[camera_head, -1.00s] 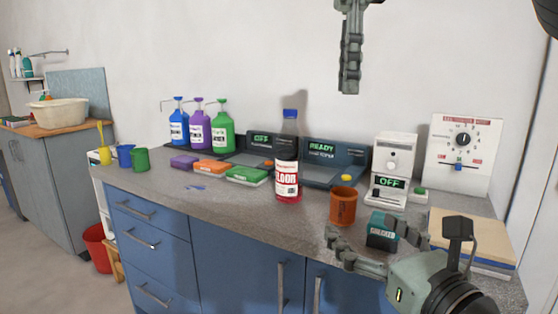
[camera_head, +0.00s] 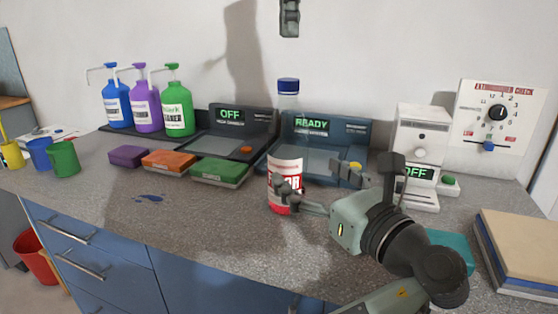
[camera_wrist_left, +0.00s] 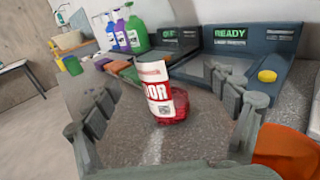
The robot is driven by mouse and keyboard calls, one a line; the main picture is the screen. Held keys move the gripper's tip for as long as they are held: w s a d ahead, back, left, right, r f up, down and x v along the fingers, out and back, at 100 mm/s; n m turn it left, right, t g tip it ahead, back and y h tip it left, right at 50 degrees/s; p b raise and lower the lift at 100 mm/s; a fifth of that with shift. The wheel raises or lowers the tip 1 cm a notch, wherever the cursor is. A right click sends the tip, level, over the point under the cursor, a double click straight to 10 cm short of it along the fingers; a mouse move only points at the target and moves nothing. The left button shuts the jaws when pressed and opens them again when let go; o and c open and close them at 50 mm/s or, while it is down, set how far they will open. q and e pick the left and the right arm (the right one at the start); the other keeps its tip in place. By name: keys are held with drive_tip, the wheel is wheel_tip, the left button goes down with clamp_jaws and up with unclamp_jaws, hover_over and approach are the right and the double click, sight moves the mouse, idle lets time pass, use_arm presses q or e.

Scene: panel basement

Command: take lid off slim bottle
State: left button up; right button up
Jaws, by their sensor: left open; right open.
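The slim bottle (camera_head: 284,175) stands upright on the counter, clear at the top, with a white and red label and a blue lid (camera_head: 288,86) on it. My left gripper (camera_head: 315,182) is open at the height of the bottle's lower part, with one finger overlapping the label in the head view. In the left wrist view the bottle (camera_wrist_left: 160,95) shows between the two spread fingers, a little beyond their tips; its lid cannot be made out there. My right gripper (camera_head: 289,18) is open and hangs above the lid at the top edge, apart from it.
Behind the bottle is a dark device reading READY (camera_head: 325,140); another reads OFF (camera_head: 230,118). Green (camera_head: 222,172) and orange (camera_head: 168,161) blocks lie left. An orange cup (camera_wrist_left: 285,150) is close on the right in the wrist view. Boards (camera_head: 520,245) lie right.

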sight(297, 165)
use_arm(q)
drive_tip(key=shift+x, duration=3.45)
use_arm(e)
drive_tip(key=shift+s, duration=0.1)
use_arm(q)
clamp_jaws()
